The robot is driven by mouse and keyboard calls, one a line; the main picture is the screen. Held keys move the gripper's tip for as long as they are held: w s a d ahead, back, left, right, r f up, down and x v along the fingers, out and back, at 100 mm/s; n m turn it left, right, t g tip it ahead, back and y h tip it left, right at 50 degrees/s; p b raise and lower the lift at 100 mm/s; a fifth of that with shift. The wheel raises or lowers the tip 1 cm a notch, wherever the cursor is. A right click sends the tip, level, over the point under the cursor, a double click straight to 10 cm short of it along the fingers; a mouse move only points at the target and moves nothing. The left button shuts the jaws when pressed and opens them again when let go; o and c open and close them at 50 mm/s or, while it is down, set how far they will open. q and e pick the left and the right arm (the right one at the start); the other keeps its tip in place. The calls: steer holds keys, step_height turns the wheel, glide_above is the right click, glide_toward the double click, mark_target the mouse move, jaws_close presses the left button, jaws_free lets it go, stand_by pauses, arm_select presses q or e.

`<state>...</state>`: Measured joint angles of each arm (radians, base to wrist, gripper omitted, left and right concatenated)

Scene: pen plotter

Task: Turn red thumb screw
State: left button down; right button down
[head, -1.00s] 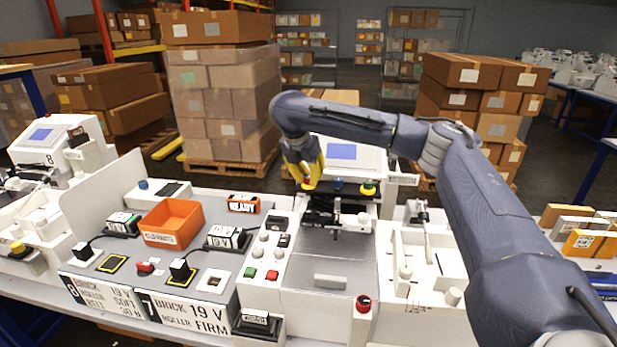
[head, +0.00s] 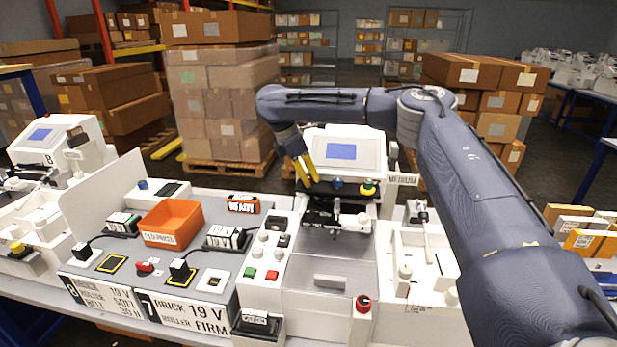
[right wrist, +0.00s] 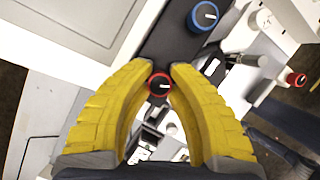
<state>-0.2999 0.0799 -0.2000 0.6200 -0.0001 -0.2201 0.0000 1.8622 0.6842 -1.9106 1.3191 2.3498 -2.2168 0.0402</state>
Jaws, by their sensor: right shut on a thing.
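The red thumb screw (right wrist: 160,84) is a small dark knob with a red rim and a white pointer mark. In the right wrist view it sits between the two yellow fingertips of my right gripper (right wrist: 160,72), which is shut on it. In the head view the right gripper (head: 312,184) reaches down to the left end of the dark strip below the screen, and its fingertips hide the screw. My left gripper is not in view.
A blue knob (head: 337,184) and a yellow-green knob (head: 369,187) stand right of the gripper on the same strip. The monitor (head: 343,150) is close behind. Another red knob (head: 363,303) is at the machine's front. An orange bin (head: 172,223) sits left.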

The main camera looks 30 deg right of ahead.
steer(key=shift+d+m, duration=0.1)
steer(key=shift+m, duration=0.2)
stand_by(0.4)
steer(key=c, duration=1.5)
jaws_free()
steer(key=shift+o, duration=0.2)
steer(key=v, duration=1.2)
steer(key=shift+w, duration=0.2)
steer(key=shift+f, duration=0.1)
